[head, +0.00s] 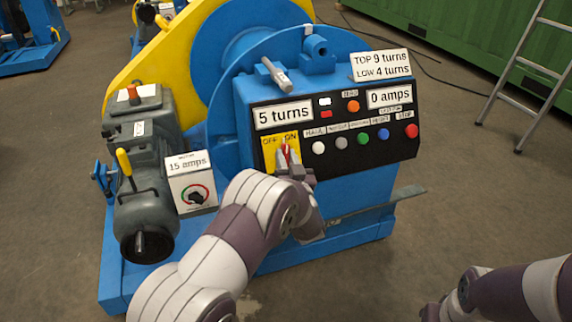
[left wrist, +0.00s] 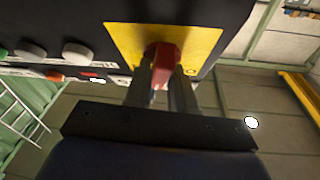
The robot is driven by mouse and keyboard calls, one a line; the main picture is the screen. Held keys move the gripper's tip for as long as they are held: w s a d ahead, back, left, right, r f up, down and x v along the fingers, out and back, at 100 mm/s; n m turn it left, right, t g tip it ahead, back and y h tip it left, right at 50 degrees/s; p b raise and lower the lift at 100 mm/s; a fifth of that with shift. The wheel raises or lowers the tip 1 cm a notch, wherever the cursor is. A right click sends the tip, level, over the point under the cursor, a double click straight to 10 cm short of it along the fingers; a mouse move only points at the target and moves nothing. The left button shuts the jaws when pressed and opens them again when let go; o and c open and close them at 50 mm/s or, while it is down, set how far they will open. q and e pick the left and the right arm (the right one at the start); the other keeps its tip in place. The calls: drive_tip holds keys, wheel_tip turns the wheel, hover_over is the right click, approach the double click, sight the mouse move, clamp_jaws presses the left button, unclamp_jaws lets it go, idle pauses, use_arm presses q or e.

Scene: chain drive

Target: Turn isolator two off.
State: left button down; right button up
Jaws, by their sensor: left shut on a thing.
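A yellow switch plate (head: 268,155) marked OFF and ON sits at the left end of the black control panel on the blue machine. It also shows in the left wrist view (left wrist: 122,38). A red switch handle (left wrist: 163,62) stands out from the plate. In the head view the handle (head: 286,150) points up toward the ON side and is partly hidden by my fingers. My left gripper (head: 291,162) is shut on the red handle, one finger on each side in the left wrist view (left wrist: 162,88). My right arm shows at the lower right, with its gripper out of frame.
A row of coloured push buttons (head: 362,138) lies right of the switch. A grey motor (head: 143,185) and a 15 amps dial box (head: 192,185) stand left. A ladder (head: 527,75) stands right on open floor.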

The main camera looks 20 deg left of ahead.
use_arm(q)
drive_tip(key=n+g+y+b, duration=0.1)
drive_tip(key=n+y, duration=0.1)
drive_tip(key=n, duration=0.2)
drive_tip(key=shift+d+f, duration=0.15)
drive_tip(key=n+g+y, duration=0.2)
drive_tip(key=n, duration=0.2)
drive_tip(key=shift+w, duration=0.1)
drive_tip(key=n+g+y, duration=0.1)
drive_tip(key=n+g, duration=0.1)
drive_tip(key=n, duration=0.1)
drive_tip(key=n+g+y, duration=0.1)
drive_tip(key=n+g, duration=0.1)
drive_tip(key=n, duration=0.2)
drive_tip(key=shift+w+d+r+n+g, duration=0.1)
drive_tip(key=shift+r+n+g, duration=0.1)
drive_tip(key=shift+n+g, duration=0.15)
drive_tip(key=shift+g, duration=0.25)
drive_tip(key=c, duration=1)
unclamp_jaws()
drive_tip(key=shift+c, duration=0.2)
